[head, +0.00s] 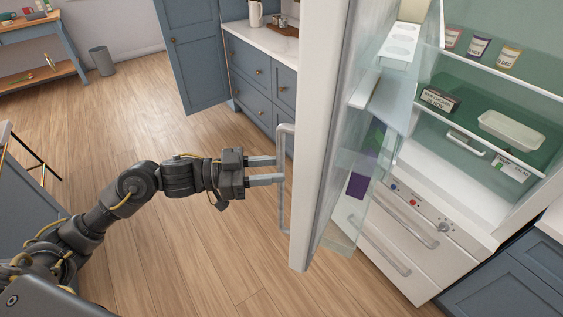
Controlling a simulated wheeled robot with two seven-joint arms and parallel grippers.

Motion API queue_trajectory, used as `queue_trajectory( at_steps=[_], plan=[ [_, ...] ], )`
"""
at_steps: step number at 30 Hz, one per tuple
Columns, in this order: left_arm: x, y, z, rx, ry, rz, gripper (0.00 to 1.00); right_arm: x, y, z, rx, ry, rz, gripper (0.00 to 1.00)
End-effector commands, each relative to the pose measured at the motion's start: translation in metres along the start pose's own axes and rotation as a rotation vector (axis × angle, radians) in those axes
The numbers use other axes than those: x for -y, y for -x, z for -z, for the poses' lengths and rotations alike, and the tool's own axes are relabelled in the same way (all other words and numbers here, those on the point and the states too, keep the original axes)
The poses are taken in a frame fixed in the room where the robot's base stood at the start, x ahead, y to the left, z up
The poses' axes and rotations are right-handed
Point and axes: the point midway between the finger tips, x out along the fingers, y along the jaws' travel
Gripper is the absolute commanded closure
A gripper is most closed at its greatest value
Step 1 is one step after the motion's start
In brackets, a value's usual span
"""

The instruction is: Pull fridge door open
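The fridge door (313,130) is white and stands swung open, seen nearly edge-on. Its inner side has clear door shelves (385,100). A long pale handle (284,205) runs up its outer side. My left gripper (279,170) comes in from the left at the handle, its two pale fingers spread with a gap between them. The fingertips meet the handle's edge in the picture; I cannot tell whether they touch it or pass behind it. The open fridge interior (470,95) shows at the right. My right gripper is not in view.
Inside the fridge are several jars (478,46), a dark box (440,99) and a white tray (512,129). White drawers (400,235) sit below. Blue cabinets (262,80) stand behind the door. The wooden floor (190,250) left of the door is clear.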

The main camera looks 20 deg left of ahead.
Motion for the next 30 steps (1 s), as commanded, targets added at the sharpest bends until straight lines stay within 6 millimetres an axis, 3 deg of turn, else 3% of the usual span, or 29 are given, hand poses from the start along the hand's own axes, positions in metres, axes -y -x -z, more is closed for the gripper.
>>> queue_trajectory(
  at_steps=[6,16,24,30],
  plan=[
    [0.000,-0.021,0.001,0.000,0.001,0.000,0.65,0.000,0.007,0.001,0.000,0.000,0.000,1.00],
    [0.000,-0.025,-0.001,0.001,0.001,0.001,0.65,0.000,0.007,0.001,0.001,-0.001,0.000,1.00],
    [0.000,-0.024,-0.001,0.000,0.001,0.001,0.99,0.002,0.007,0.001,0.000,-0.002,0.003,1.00],
    [0.000,-0.024,-0.001,0.000,0.001,0.001,1.00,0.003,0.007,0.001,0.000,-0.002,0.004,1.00]
  ],
)
